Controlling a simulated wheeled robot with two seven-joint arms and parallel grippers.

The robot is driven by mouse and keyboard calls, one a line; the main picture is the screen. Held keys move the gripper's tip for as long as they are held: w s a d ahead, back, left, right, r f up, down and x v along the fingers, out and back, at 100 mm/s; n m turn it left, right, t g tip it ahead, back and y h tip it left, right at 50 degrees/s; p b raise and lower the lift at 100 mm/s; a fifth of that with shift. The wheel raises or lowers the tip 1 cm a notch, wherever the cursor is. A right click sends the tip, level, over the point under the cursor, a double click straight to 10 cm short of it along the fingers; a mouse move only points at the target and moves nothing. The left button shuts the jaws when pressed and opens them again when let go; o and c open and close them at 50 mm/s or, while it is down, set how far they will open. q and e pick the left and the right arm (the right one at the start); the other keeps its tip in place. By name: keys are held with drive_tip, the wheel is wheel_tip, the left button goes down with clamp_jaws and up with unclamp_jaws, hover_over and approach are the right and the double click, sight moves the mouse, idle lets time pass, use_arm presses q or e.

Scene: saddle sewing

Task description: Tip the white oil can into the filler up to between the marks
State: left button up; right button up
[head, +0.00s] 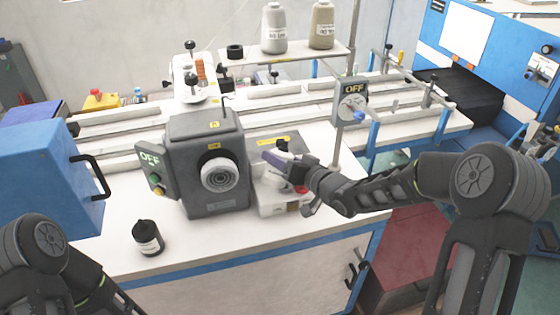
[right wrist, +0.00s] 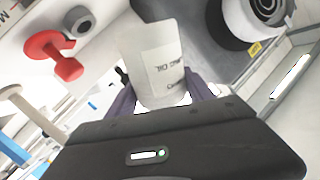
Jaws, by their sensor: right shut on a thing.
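The white oil can (right wrist: 155,65), with dark lettering on its label, is between the two fingers of my right gripper (right wrist: 160,98) in the right wrist view. The gripper is shut on it. In the head view my right gripper (head: 283,163) is just right of the grey machine head, over a white machine part (head: 285,207). A red knob-like part (right wrist: 58,55) lies left of the can in the right wrist view. I cannot tell which part is the filler, and the level marks cannot be made out. My left gripper is out of view.
The grey machine head (head: 207,165) with its round dial stands left of my right gripper. A blue box (head: 50,170) is at the left. Thread cones (head: 274,30) stand on the shelf behind.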

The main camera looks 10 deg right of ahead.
sight(286, 142)
drive_tip(key=shift+s+r, duration=0.1)
drive_tip(key=shift+r, duration=0.15)
drive_tip(key=shift+b, duration=0.3)
drive_tip(key=shift+r+n+b, duration=0.15)
drive_tip(key=shift+n+b, duration=0.15)
drive_tip(key=r+n+b, duration=0.1)
drive_tip(key=w+d+r+n+t+b, duration=0.1)
drive_tip(key=r+n+t+b, duration=0.1)
drive_tip(key=n, duration=0.1)
drive_tip(key=shift+w+d+r+b, duration=0.1)
drive_tip(key=shift+w+d+b, duration=0.15)
drive_tip(key=shift+w+b, duration=0.05)
drive_tip(key=shift+d+r+n, duration=0.1)
drive_tip(key=shift+r+n, duration=0.25)
drive_tip(key=shift+n, duration=0.05)
